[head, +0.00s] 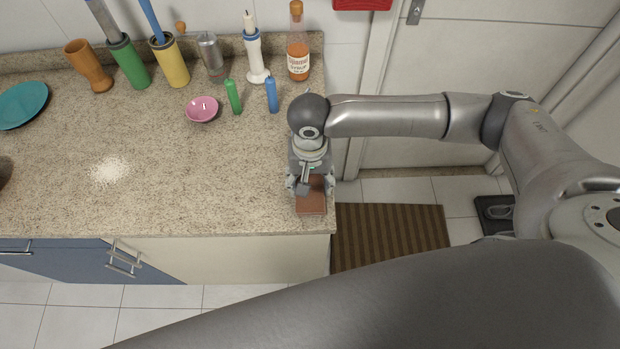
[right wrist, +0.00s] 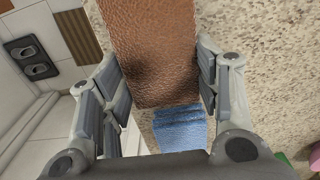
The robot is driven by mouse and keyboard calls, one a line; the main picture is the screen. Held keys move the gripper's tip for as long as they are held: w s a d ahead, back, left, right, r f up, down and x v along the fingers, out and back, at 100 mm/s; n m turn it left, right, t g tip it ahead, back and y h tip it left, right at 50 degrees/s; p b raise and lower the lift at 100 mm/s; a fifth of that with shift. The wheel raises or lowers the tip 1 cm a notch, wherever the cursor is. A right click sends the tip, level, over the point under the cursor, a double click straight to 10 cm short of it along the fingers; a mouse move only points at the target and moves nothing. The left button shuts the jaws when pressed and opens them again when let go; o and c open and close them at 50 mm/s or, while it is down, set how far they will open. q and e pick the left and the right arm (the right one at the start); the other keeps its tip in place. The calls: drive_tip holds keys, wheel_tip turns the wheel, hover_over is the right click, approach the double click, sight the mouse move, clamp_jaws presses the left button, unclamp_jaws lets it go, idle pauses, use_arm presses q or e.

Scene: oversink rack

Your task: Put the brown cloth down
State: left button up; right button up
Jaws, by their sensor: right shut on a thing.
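The brown cloth (head: 311,204) is a flat reddish-brown rectangle at the right front corner of the stone counter. My right gripper (head: 311,186) points down over it. In the right wrist view the brown cloth (right wrist: 152,50) lies between the two fingers of my right gripper (right wrist: 160,85), which is shut on it. I cannot tell whether its underside touches the counter. A folded blue cloth (right wrist: 180,128) shows beside its near end in the right wrist view; in the head view it is hidden. My left gripper is not in view.
A pink bowl (head: 202,108), green bottle (head: 233,96) and blue bottle (head: 272,94) stand behind. A syrup bottle (head: 298,50) stands at the back right. The counter's right edge is close.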

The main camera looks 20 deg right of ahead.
drive_tip(key=o, duration=1)
wheel_tip(320, 180, up, 12)
drive_tip(key=shift+r+b, duration=0.1)
drive_tip(key=shift+b, duration=0.3)
